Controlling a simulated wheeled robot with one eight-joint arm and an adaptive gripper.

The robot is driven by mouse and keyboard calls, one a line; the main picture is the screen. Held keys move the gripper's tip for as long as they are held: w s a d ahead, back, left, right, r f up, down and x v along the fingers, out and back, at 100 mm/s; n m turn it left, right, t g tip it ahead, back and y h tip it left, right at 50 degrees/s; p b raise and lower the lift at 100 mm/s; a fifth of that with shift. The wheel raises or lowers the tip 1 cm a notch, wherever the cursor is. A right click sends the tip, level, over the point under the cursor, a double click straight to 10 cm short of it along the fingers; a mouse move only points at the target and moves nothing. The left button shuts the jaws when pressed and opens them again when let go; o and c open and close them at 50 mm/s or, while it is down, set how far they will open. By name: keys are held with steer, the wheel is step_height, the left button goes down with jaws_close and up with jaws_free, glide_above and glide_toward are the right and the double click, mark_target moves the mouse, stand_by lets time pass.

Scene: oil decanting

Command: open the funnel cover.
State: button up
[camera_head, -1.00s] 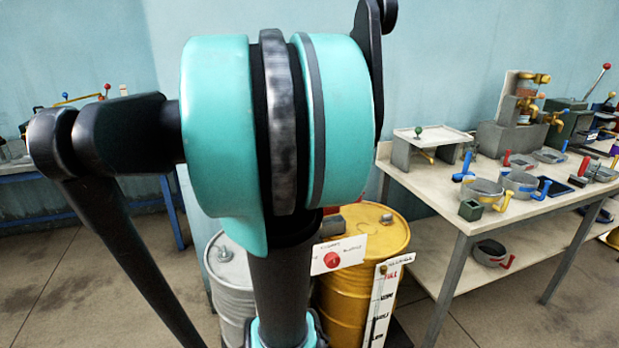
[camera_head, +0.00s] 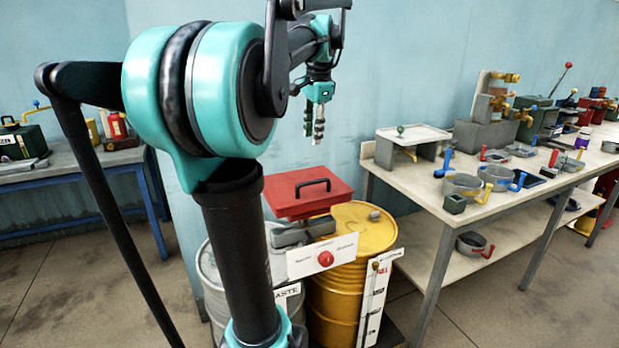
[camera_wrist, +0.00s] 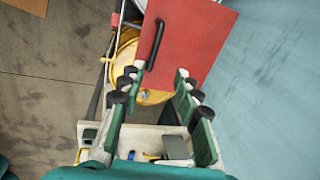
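The funnel cover (camera_head: 290,203) is a flat red lid with a black bar handle (camera_head: 312,183). It lies level and closed on a grey funnel (camera_head: 290,236) above the drums. My gripper (camera_head: 313,138) hangs above the cover, pointing down and apart from it. In the wrist view the red cover (camera_wrist: 200,40) fills the upper middle, with its black handle (camera_wrist: 155,46) near its left edge. My gripper (camera_wrist: 158,78) shows there with its green fingers spread and nothing between them. The inside of the funnel is hidden under the cover.
A yellow drum (camera_head: 335,285) and a grey drum (camera_head: 212,285) stand below the funnel. A white sign with a red knob (camera_head: 325,258) is in front. A workbench (camera_head: 400,163) with pans and fixtures stands to the right. The blue wall is close behind.

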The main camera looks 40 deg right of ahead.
mark_target(314, 182)
steer(key=shift+m, duration=0.5)
steer(key=f, duration=0.5)
steer(key=w+d+f, duration=0.1)
steer(key=f, duration=0.4)
steer(key=d+f, duration=0.1)
steer(key=f, duration=0.4)
steer(key=shift+w+d+f, duration=0.1)
steer(key=shift+w+f, duration=0.05)
steer(key=shift+w, duration=0.25)
steer(key=shift+c, duration=0.6)
jaws_close()
